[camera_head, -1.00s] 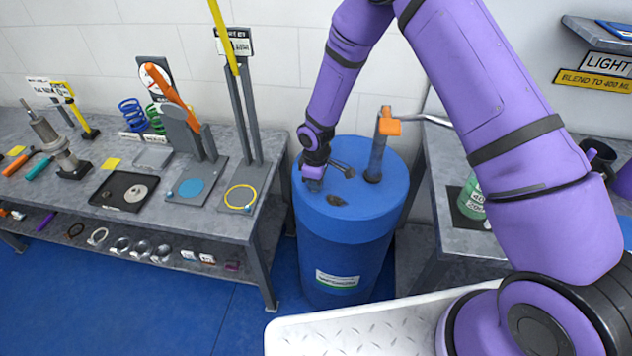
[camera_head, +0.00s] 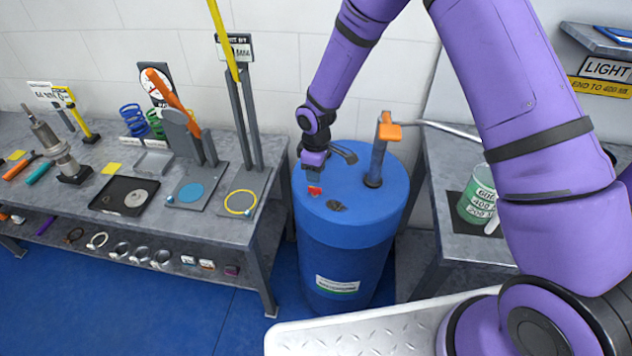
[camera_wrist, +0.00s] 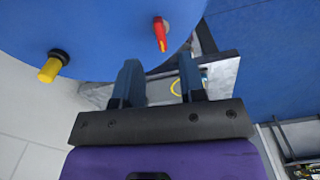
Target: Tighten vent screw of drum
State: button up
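The blue drum (camera_head: 335,237) stands between two benches, upright. A small red screw (camera_head: 314,190) sits on the left part of its lid; I take it for the vent screw. In the wrist view the red screw (camera_wrist: 160,34) stands on the drum's blue surface (camera_wrist: 100,25), beyond the fingertips and roughly in line with the gap between them. My gripper (camera_wrist: 159,64) is open and empty, its two dark fingers well apart. In the head view my gripper (camera_head: 312,176) is just above the screw, its fingers hard to make out.
A pump (camera_head: 377,150) with an orange top rises from the lid, close right of my gripper. A dark round fitting (camera_head: 336,206) lies on the lid. A yellow piece with a black collar (camera_wrist: 50,67) sticks out of the drum. Left bench (camera_head: 225,222) carries fixtures; right bench holds a green-marked beaker (camera_head: 477,197).

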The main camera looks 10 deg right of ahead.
aim_at(316, 188)
jog(key=shift+r, duration=2.15)
